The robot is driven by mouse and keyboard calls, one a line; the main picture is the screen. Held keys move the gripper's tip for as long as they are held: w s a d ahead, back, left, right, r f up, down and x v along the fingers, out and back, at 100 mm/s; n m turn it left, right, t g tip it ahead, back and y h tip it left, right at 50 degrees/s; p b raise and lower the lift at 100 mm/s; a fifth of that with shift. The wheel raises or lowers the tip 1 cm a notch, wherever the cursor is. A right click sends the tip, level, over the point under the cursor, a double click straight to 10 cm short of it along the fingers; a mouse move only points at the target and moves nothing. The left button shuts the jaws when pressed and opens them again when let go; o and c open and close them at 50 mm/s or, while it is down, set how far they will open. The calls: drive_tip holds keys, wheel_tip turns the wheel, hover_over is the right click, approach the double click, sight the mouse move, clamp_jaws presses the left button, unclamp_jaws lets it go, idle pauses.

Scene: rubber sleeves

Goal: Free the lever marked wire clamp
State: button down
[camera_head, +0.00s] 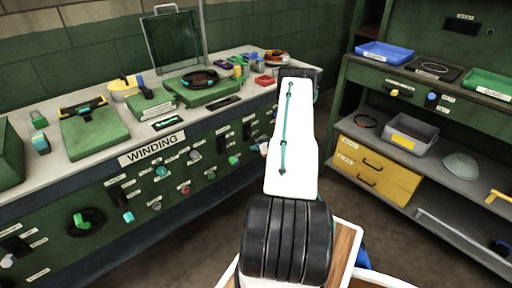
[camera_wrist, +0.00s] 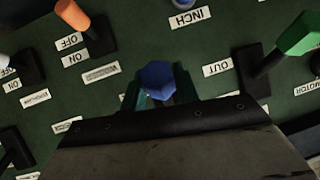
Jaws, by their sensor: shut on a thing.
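My gripper (camera_wrist: 160,88) shows in the wrist view, its two teal fingers on either side of a blue, faceted lever handle (camera_wrist: 157,76). It is shut on this handle in front of the green control panel. A blurred small label (camera_wrist: 101,73) lies to the left of the handle; I cannot read it, and no label clearly reads wire clamp. The lower part of the blue lever is hidden by the handle and the fingers. In the head view my white arm hides the gripper and the lever.
Beside it in the wrist view are an orange-tipped lever (camera_wrist: 73,15) by OFF and ON labels and a green-tipped lever (camera_wrist: 301,35) by an OUT label. The WINDING bench (camera_head: 152,149) holds several green devices. A shelf unit (camera_head: 342,100) stands right.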

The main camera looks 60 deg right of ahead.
drive_tip(key=shift+s, duration=0.1)
drive_tip(key=c, duration=1.1)
unclamp_jaws()
drive_tip(key=shift+d, duration=0.1)
drive_tip(key=shift+o, duration=0.2)
drive_tip(key=v, duration=0.7)
drive_tip(key=shift+s, duration=0.3)
drive_tip(key=shift+r, duration=0.15)
